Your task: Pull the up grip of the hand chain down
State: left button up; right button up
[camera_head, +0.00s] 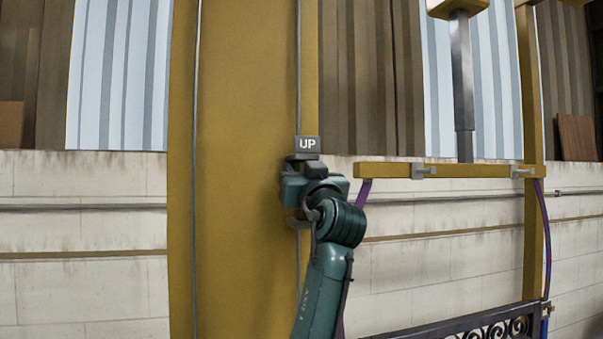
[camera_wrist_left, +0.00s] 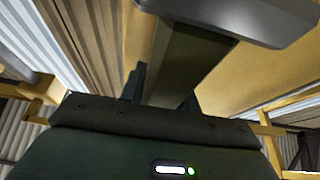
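The up grip (camera_head: 307,145) is a small dark grey block with a white "UP" label on a thin vertical chain (camera_head: 298,60), in front of a broad yellow post. My left gripper (camera_head: 304,158) is directly below the label, at or very near the grip, with its dark green arm rising from below. The contact and the gap between the fingers are hidden. My right gripper is in neither view.
The yellow post (camera_head: 240,200) stands close behind my left gripper. A second thin chain (camera_head: 195,150) hangs along its left side. A yellow horizontal beam (camera_head: 450,171) and upright (camera_head: 530,230) are to the right, with a dark ornamental rail (camera_head: 450,330) below.

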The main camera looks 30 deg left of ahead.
pick_arm(q)
grip_shut()
jog(key=shift+f, duration=0.1)
dwell(0.3)
